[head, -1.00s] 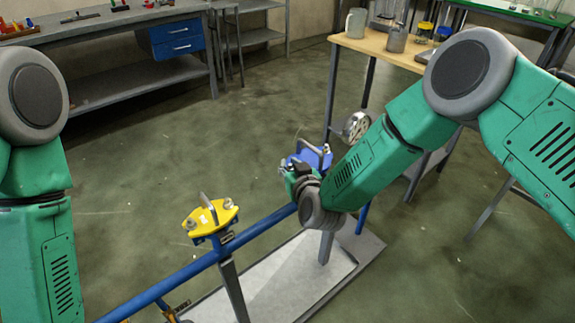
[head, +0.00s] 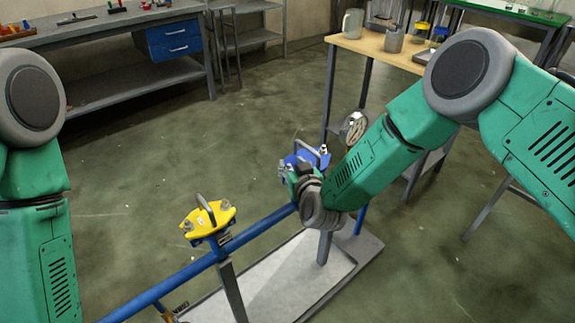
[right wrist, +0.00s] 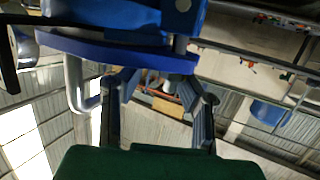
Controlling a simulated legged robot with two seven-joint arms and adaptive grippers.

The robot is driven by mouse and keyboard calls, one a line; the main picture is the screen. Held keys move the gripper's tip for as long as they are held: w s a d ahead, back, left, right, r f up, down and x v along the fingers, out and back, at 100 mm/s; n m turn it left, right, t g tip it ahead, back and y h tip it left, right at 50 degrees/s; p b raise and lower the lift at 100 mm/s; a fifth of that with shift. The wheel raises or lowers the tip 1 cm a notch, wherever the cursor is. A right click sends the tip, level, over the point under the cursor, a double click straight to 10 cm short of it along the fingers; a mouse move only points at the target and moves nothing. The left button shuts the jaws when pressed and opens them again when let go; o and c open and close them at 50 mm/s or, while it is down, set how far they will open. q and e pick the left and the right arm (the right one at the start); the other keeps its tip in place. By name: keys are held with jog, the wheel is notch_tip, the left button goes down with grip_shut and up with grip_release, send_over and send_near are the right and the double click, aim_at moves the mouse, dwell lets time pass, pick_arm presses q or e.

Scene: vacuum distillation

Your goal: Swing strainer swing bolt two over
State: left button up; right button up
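The blue strainer cover (head: 308,156) sits at the far end of the blue pipe, with a grey handle and small silver bolts. A yellow strainer cover (head: 222,217) with a handle and bolts sits nearer on the pipe. My right gripper (head: 292,171) is at the left near side of the blue cover, its fingers partly hidden. In the right wrist view, its two fingers (right wrist: 157,78) are apart just beside the blue flange (right wrist: 110,49). A bolt shank (right wrist: 180,45) is at the flange, near one fingertip; contact is unclear. My left gripper is out of view.
The blue pipe (head: 262,227) runs diagonally above a grey base plate (head: 285,277). A round gauge (head: 354,127) stands behind my right arm. A wooden table (head: 385,56) with vessels is at the back right. Open floor lies left of the pipe.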

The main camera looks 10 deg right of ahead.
jog(key=shift+s, duration=0.35)
jog(key=v, duration=1.1)
jog(key=shift+s, duration=0.15)
jog(key=s+d+f+g, duration=0.4)
jog(key=s+f, duration=0.4)
jog(key=f, duration=0.1)
jog(key=s+d+f+g+h, duration=0.1)
jog(key=s+d+f+g, duration=0.1)
jog(key=s+d, duration=0.3)
jog(key=s+d+f+m+g+h, duration=0.1)
jog(key=s+d+g, duration=0.3)
jog(key=s, duration=0.7)
jog(key=s+d+f+g+h, duration=0.1)
jog(key=s+d+f+g, duration=0.3)
jog(key=s, duration=0.4)
jog(key=shift+s+d, duration=0.3)
jog(key=shift+d, duration=0.55)
